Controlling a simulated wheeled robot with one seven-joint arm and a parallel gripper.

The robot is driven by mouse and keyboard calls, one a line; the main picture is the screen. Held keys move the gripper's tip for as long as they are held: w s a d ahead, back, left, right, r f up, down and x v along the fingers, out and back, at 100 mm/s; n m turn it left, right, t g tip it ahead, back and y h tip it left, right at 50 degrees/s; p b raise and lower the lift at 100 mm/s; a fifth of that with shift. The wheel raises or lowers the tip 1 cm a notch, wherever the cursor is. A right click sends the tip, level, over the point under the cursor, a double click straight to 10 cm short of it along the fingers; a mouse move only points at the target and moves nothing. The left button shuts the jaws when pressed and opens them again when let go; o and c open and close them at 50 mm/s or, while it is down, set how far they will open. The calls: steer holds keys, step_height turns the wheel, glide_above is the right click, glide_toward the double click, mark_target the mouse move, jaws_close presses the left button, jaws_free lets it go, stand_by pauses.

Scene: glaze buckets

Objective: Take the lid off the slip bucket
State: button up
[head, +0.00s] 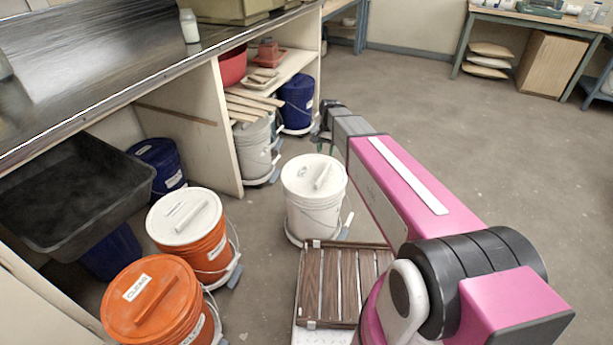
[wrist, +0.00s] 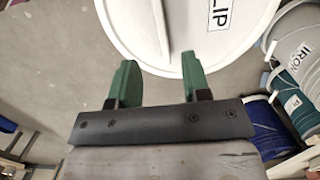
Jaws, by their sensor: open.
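The slip bucket (head: 312,222) is white and stands upright on a low dolly on the open floor in the head view. Its white lid (head: 300,175) is on, with a raised bar handle (head: 321,176) across the top. In the wrist view the lid (wrist: 190,45) shows at the top, with the letters "LIP" in sight and the handle (wrist: 158,25) just beyond the fingers. My gripper (wrist: 158,75) is open and empty, its green fingers apart at the lid's near edge.
Orange buckets, one with a white lid (head: 184,217) and one labelled CLEAR (head: 152,298), stand at left. A grey bucket (head: 252,150) and a blue bucket (head: 297,102) stand under the counter (head: 120,60). A brown slatted rack (head: 340,285) lies in front. Floor at right is clear.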

mark_target(324, 172)
steer(key=shift+s+a+f, duration=0.1)
steer(key=shift+s+f, duration=0.1)
steer(key=shift+f, duration=1.55)
steer(key=shift+s+a+f, duration=0.1)
steer(key=shift+s+f, duration=0.15)
steer(key=shift+f, duration=1.55)
steer(key=shift+s+f, duration=0.2)
steer(key=shift+f, duration=1.55)
steer(key=shift+f, duration=0.25)
jaws_close()
